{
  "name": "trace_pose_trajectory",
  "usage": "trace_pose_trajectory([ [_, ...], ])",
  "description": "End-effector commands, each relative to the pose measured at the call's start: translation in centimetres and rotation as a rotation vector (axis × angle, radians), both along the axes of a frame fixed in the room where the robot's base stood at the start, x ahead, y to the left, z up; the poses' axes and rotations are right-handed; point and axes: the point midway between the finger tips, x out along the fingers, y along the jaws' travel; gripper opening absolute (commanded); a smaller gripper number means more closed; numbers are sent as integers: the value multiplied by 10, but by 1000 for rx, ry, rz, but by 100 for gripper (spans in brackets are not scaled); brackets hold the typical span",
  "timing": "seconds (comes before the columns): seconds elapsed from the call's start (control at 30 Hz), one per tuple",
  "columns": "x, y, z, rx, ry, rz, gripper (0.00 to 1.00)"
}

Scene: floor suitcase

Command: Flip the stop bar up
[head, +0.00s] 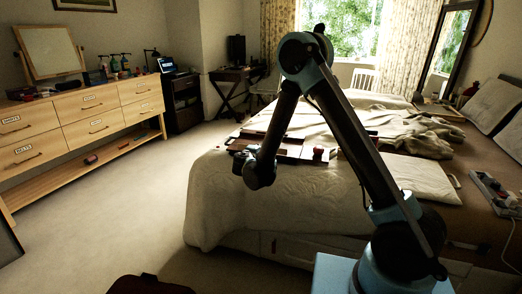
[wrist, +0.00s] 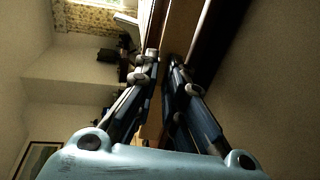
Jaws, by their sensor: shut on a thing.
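In the wrist view my gripper (wrist: 162,75) has its two dark fingers closed in on either side of a long brown bar (wrist: 178,35), which runs up the middle of the picture. It looks like the stop bar, but its ends are hidden. In the head view a dark red and pale flat-topped object (head: 298,152) lies on the near edge of the bed. My arm comes down in front of its left part, and my fingertips are hidden there.
The bed (head: 225,195) carries a rumpled blanket (head: 400,128), a pale folded piece (head: 420,177) and a power strip (head: 493,190). A wooden dresser (head: 80,125) stands at the left. The carpet between dresser and bed is clear. A dark red item (head: 148,285) is at the bottom edge.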

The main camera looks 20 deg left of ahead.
Motion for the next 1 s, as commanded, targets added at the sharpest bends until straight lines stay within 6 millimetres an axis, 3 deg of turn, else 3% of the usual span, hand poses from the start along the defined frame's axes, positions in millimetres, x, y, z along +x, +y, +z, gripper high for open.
trace_pose_trajectory([
  [0.4, -4, -1, -7, 2, -172, -2, 0],
  [0.97, -5, -1, -9, 3, -197, -2, 0],
  [1.0, -5, -1, -9, 3, -197, -2, 12],
])
